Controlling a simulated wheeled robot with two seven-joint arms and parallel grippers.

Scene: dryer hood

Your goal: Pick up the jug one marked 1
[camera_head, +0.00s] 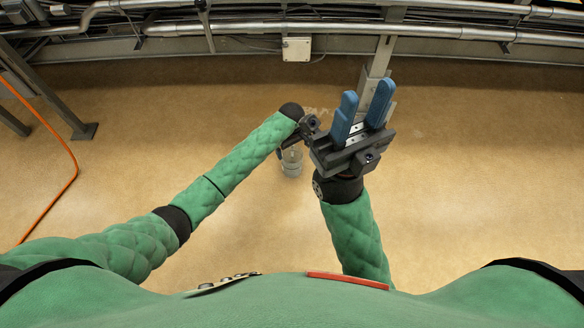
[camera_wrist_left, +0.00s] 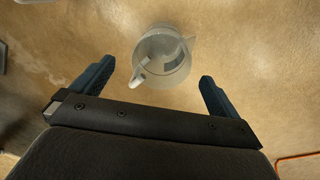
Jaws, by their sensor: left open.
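A clear, see-through jug (camera_head: 292,167) is on the tan floor just below the end of my left arm in the head view. In the left wrist view the jug (camera_wrist_left: 162,50) is seen from above, ahead of the fingers, with pale projections on two sides. No mark 1 can be read on it. My left gripper (camera_wrist_left: 156,76) is open, its blue fingers apart and nothing held; the jug lies beyond the gap. In the head view my left gripper (camera_head: 290,138) is mostly hidden. My right gripper (camera_head: 366,96) is open and empty, blue fingers pointing up the picture.
An orange cable (camera_head: 70,165) curves along the left side of the floor. A metal post foot (camera_head: 84,131) stands at the left. Pipes (camera_head: 300,28) and a white box (camera_head: 296,49) run along the back. The floor at the right is clear.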

